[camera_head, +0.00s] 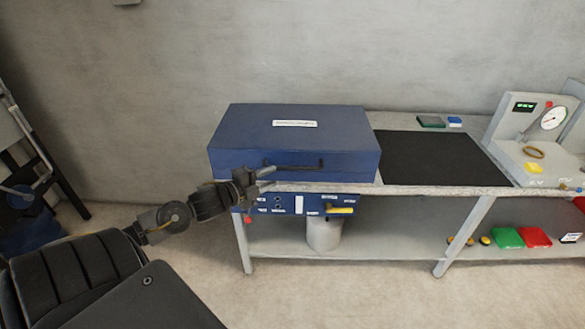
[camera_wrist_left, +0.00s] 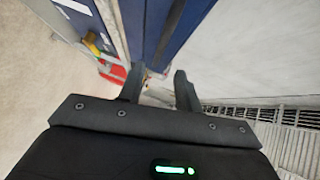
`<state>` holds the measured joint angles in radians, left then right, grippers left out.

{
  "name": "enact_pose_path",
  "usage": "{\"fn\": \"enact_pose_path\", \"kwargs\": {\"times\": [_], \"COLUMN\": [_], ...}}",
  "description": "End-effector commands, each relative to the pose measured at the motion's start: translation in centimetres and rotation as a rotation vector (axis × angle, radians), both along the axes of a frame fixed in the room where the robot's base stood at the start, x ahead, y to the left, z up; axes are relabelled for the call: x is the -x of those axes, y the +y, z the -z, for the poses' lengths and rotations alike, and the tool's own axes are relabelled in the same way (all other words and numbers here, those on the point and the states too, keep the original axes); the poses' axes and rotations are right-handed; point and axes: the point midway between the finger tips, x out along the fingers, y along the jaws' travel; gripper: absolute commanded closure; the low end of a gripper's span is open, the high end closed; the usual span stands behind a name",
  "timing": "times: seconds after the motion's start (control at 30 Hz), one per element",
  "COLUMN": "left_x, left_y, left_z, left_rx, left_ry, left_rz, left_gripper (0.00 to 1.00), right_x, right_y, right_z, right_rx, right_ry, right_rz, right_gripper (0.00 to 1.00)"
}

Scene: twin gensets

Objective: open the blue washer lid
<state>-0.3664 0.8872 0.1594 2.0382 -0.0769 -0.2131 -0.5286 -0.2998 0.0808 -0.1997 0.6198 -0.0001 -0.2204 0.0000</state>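The blue washer lid (camera_head: 290,140) is a large blue box-shaped cover with a white label on top, at the left end of the bench. It sits down flat and looks shut. A dark bar handle (camera_head: 300,166) runs along its front face. My left gripper (camera_head: 266,178) is in front of the lid's lower front, close to the left end of the handle. In the left wrist view its two fingers (camera_wrist_left: 160,82) stand apart with nothing clearly held, and blue surfaces (camera_wrist_left: 185,22) rise beyond them. Whether a finger touches the lid cannot be told. My right gripper is not in view.
Under the lid is a blue control panel (camera_head: 301,203) with a yellow handle (camera_head: 341,210). A black mat (camera_head: 440,158) lies right of the lid on the grey bench. A gauge stand (camera_head: 545,125) is at the far right. Red and green items (camera_head: 507,238) lie on the lower shelf.

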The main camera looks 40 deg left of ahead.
Motion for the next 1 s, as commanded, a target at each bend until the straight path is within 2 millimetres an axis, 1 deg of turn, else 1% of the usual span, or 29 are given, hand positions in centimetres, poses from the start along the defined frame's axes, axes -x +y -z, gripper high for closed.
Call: {"fn": "enact_pose_path", "kwargs": {"times": [0.13,0.4,0.6,0.8,1.0], "left_x": [-2.0,-6.5,-8.9,-9.8,-9.8], "left_y": [-0.3,-0.9,-1.3,-1.5,-1.5], "left_z": [0.0,0.7,1.2,1.4,1.4], "left_rx": [0.000,0.003,0.001,0.001,0.000], "left_ry": [-0.003,-0.002,0.000,0.000,0.001], "left_rz": [0.000,-0.003,-0.001,0.000,0.000], "left_gripper": [0.66,0.66,0.66,0.66,0.66], "right_x": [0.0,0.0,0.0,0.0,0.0], "right_y": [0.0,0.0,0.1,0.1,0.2], "right_z": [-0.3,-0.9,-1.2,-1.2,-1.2], "right_rx": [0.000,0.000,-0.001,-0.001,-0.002], "right_ry": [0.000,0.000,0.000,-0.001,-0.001], "right_rz": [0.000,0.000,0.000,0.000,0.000], "right_gripper": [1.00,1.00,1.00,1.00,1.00]}}
